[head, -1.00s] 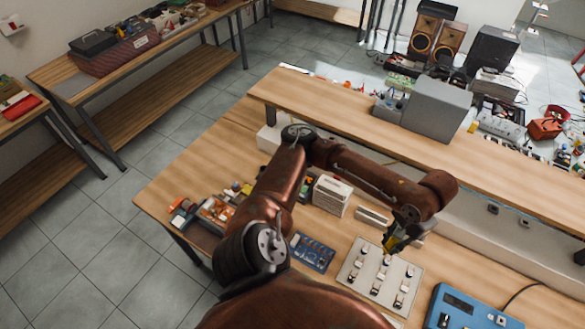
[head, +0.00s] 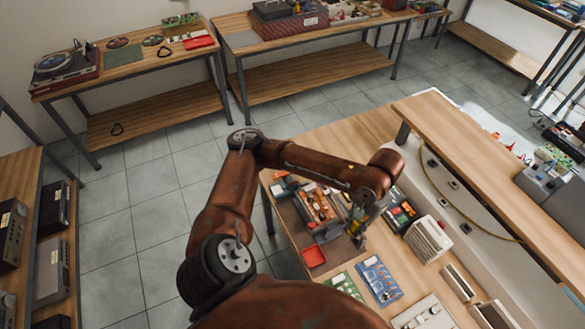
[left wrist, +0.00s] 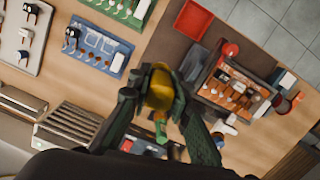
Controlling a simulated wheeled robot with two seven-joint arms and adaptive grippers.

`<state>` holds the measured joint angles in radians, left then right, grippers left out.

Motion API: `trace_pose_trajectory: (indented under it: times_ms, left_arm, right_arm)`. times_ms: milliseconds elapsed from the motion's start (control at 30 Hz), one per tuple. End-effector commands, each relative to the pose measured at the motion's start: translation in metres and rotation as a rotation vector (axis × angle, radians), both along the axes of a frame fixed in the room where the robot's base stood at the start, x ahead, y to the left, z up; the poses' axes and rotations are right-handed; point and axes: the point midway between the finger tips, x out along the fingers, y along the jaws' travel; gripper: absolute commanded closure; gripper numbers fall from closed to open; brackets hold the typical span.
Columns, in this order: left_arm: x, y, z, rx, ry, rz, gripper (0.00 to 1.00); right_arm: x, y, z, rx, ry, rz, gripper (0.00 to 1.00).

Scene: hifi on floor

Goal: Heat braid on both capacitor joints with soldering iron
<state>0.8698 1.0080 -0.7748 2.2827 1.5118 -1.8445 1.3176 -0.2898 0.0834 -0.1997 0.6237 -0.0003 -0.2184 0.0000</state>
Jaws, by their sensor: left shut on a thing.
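My left gripper (head: 357,225) hangs over the left part of the workbench, near the tray of parts. In the left wrist view its fingers (left wrist: 160,110) are closed around a yellow and green thing (left wrist: 158,92); I cannot tell if it is the soldering iron. A blue circuit board (head: 378,280) lies flat on the bench, also in the left wrist view (left wrist: 97,46). A green board (head: 343,286) lies beside it. Which board bears the capacitor joints, and where the braid is, I cannot make out. My right gripper is not in view.
An orange parts tray (head: 314,206) and a small red tray (head: 314,257) lie on a brown mat. A white ribbed box (head: 428,240) stands to the right. A pale panel with several parts (head: 425,314) is at the lower edge. A raised shelf (head: 470,145) borders the bench.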

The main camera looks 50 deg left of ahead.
Motion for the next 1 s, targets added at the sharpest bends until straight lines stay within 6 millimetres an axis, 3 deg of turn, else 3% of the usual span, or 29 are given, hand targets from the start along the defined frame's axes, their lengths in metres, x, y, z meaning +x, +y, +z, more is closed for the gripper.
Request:
trace_pose_trajectory:
  times_ms: [167,367,800,1000]
  left_arm:
    - [0.015,0.013,0.016,-0.003,0.001,-0.195,1.0]
    - [0.037,0.046,0.024,-0.004,0.005,-0.549,1.0]
    - [0.06,0.143,0.027,-0.011,0.014,-1.361,1.0]
    - [0.06,0.182,0.026,-0.012,0.016,-1.655,1.0]
  right_arm:
    - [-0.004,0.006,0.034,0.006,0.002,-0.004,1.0]
    - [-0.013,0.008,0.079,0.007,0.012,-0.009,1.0]
    - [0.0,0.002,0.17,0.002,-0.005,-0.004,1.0]
    - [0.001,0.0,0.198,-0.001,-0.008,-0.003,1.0]
